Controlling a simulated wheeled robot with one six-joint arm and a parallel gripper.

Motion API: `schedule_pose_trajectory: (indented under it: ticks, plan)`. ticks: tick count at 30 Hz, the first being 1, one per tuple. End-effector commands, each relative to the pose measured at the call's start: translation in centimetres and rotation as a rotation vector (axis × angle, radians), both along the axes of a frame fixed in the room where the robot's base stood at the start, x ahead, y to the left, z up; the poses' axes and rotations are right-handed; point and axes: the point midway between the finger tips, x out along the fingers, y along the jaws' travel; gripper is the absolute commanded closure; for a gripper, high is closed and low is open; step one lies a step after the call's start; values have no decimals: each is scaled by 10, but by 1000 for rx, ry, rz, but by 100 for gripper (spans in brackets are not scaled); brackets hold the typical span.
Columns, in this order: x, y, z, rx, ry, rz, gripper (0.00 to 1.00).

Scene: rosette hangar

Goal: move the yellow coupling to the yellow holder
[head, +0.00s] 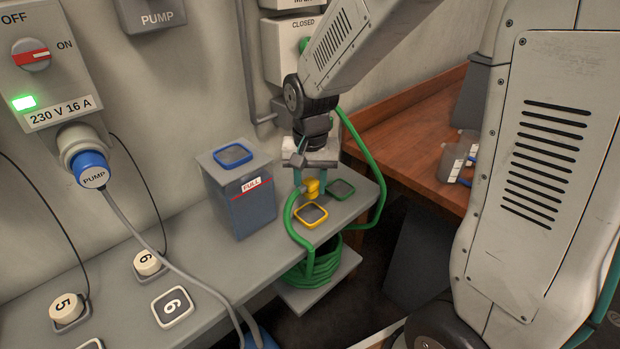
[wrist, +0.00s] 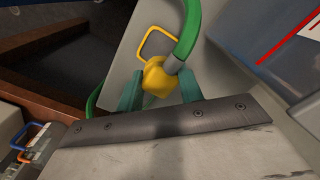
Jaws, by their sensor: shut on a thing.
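The yellow coupling (head: 311,187) is on the end of a green hose (head: 291,215). My gripper (head: 311,179) has its teal fingers shut on the coupling; in the wrist view the coupling (wrist: 155,78) sits between the fingers (wrist: 160,90). The yellow holder (head: 310,215) is a yellow-rimmed square on the grey bench, just in front of the coupling in the head view. Its rim (wrist: 144,40) shows beyond the coupling in the wrist view. The coupling appears beside the holder's square, not within it; its height above the bench is hard to tell.
A green-rimmed holder (head: 341,190) lies right of the coupling. A grey bin (head: 240,196) marked FULL, with a blue-rimmed square (head: 232,154) on its lid, stands to the left. The green hose coils below the bench (head: 215,256). A wooden table (head: 415,125) is at the right.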

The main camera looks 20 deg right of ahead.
Motion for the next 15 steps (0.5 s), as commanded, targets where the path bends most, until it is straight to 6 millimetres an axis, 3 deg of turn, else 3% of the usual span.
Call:
schedule_pose_trajectory:
  ticks: [15]
  plan:
    - [0,-1,-44,0,0,-2,87]
